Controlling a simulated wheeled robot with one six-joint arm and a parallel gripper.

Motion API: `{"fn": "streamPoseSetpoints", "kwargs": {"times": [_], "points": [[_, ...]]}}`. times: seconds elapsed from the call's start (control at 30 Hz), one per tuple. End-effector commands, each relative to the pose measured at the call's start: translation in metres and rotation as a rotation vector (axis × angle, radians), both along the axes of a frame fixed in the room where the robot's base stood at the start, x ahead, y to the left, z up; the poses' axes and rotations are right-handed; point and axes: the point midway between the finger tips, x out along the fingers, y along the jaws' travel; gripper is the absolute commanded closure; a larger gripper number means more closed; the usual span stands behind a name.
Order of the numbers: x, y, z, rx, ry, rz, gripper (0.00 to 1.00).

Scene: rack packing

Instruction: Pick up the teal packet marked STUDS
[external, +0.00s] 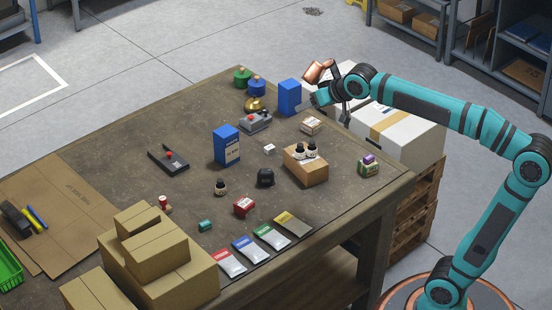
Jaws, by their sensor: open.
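A row of flat packets lies near the table's front edge, with red, blue, green and yellow top bands. The packet with the green-teal band (272,238) lies between the blue-banded packet (251,251) and the yellow-banded packet (293,224). It is the closest in colour to the teal STUDS packet, but its print is too small to read. A small teal item (206,225) also lies left of the row; its marking is unreadable. My gripper (328,102) is open near the table's back right edge, by a blue box (290,97), far from the packets. Its fingertips are partly unclear.
Stacked cardboard boxes (155,248) stand left of the packets. A red box (244,207) and a black item (265,178) sit behind them. A carton (306,170) bears two dark-topped bottles. A tall blue box (226,146) stands mid-table. White cartons (402,135) stand beyond the right edge.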

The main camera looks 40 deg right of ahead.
Motion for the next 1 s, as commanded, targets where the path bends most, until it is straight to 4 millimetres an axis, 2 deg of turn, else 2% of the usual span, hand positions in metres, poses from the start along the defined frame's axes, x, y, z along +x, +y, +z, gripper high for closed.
{"fn": "streamPoseSetpoints", "kwargs": {"times": [0.03,0.2,0.5,0.8,1.0], "points": [[0.011,0.014,-0.003,0.000,0.038,0.007,0.44],[0.038,0.058,-0.015,0.000,0.168,0.016,0.44],[0.076,0.142,-0.045,-0.030,0.390,0.016,0.44],[0.097,0.233,-0.084,-0.099,0.597,-0.002,0.44],[0.101,0.293,-0.114,-0.162,0.719,-0.026,0.44]]}}
